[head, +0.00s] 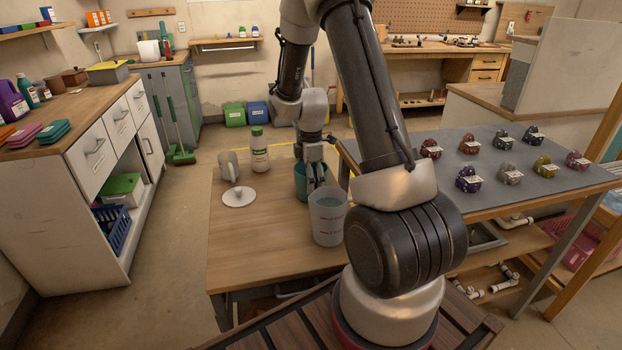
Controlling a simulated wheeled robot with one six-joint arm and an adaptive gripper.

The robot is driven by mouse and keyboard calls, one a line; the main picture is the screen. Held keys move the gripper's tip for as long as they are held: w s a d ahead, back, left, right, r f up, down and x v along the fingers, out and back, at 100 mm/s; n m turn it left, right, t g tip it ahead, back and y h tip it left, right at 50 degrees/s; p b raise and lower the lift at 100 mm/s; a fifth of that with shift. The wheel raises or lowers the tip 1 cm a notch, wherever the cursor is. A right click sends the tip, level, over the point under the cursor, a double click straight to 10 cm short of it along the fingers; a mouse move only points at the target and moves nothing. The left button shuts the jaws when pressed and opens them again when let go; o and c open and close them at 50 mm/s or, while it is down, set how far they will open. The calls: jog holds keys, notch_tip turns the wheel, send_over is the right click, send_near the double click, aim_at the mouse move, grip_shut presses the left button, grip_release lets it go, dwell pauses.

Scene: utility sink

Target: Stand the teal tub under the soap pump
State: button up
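I cannot clearly make out a soap pump. A grey, handled or spouted object (229,167) stands at the table's back left, with a flat white disc (239,197) in front of it. A white bottle with a green cap (259,150) stands to their right.
The wooden table's (265,245) front and left areas are clear. A grey-topped table (463,196) with several small labelled objects adjoins on the right. My arm crosses the middle of the view. A white cabinet (115,140) stands left, across open floor.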

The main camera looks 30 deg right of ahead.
jog(key=shift+o, duration=0.4)
jog(key=s+a+r+m+t, duration=0.1)
jog(key=s+r, duration=0.1)
jog(key=r, duration=0.8)
jog(key=s+a+r+m, duration=0.1)
jog(key=s+r+m, duration=0.1)
jog(key=r, duration=0.7)
jog(key=s+a+r+m+t, duration=0.1)
jog(key=s+r+m, duration=0.3)
jog(key=s, duration=0.7)
jog(key=s+a+r+m+t, duration=0.2)
jog(key=s+a+r+m, duration=0.2)
jog(key=s+m, duration=0.3)
jog(key=s+r, duration=0.1)
jog(key=s, duration=0.2)
jog(key=shift+s, duration=0.35)
